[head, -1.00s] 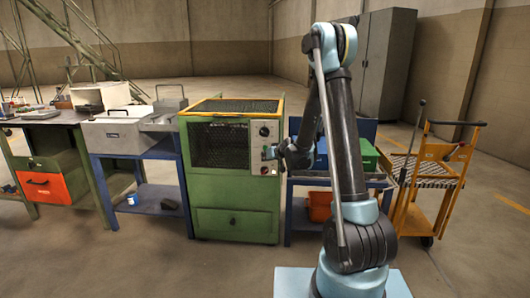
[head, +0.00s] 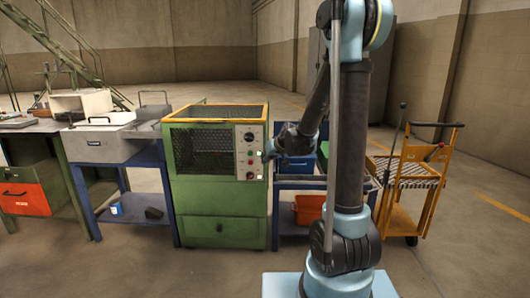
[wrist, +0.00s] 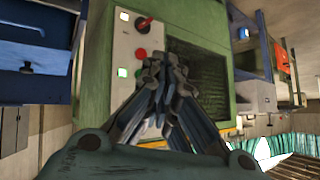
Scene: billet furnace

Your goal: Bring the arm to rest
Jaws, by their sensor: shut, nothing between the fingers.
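My gripper (head: 268,151) is shut and empty. In the head view it is at the right edge of the green furnace (head: 215,222), just right of its control panel (head: 249,152). My arm stands tall in front of the blue bench, with the forearm folded down behind the upright link. In the wrist view the closed fingertips (wrist: 166,76) point at the furnace front, close to the panel (wrist: 123,45). A red button, a red switch and lit buttons show there. I cannot tell the exact gap from fingertips to furnace.
A blue bench with an orange bin (head: 308,209) and a blue box stands right of the furnace, partly behind my arm. A yellow trolley (head: 414,180) stands farther right. A blue table (head: 120,190) with a grey case (head: 101,143) is left. The floor in front is open.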

